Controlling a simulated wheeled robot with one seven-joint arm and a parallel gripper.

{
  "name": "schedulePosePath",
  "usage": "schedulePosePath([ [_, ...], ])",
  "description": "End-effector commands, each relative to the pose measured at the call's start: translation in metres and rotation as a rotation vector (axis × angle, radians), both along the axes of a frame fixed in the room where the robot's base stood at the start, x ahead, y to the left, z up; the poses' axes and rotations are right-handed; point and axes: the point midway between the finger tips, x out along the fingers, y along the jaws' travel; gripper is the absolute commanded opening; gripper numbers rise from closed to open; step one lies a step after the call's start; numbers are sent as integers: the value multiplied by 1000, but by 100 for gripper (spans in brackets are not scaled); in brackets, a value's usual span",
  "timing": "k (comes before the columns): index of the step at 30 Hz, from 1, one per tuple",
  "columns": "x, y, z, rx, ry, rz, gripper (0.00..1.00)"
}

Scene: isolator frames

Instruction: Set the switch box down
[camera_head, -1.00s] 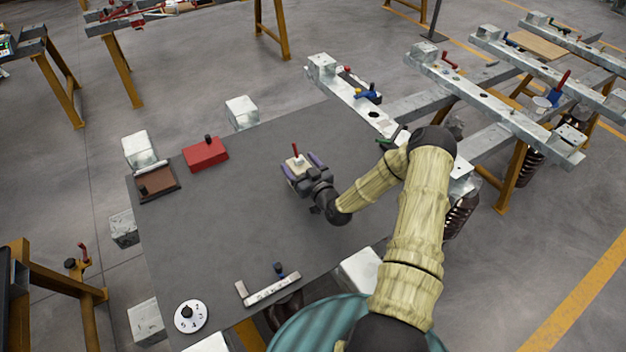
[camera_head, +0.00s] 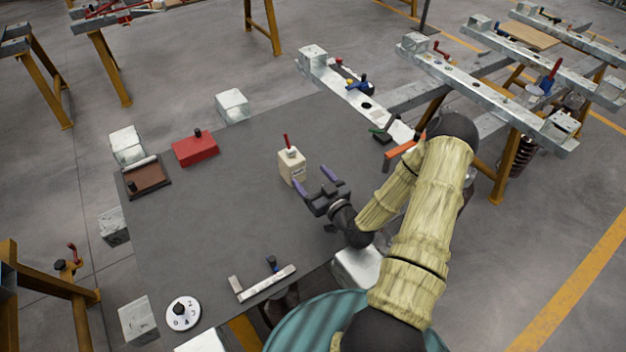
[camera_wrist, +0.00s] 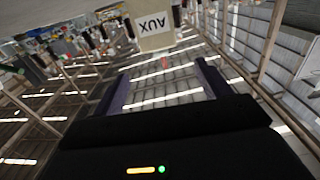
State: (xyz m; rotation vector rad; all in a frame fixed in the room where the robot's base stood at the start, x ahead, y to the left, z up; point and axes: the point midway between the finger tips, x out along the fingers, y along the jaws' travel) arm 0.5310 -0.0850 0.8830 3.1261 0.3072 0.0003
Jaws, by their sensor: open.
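The switch box (camera_head: 291,168) is a cream box with a red lever on top. It stands upright on the dark grey table (camera_head: 225,215) in the head view.
On the table are a red box (camera_head: 195,149), a brown tray-like block (camera_head: 147,178), a white numbered dial (camera_head: 183,314) and a metal L-shaped bracket (camera_head: 263,284). Metal rails (camera_head: 490,92) with levers stand at the right. The middle of the table is clear.

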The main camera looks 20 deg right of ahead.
Motion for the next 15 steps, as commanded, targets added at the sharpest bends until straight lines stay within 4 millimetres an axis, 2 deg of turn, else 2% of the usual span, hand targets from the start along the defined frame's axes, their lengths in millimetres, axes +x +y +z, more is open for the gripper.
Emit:
schedulePosePath([
  [10,1,2,0,-6,10,8,76],
  [15,4,14,-2,-52,93,65,76],
])
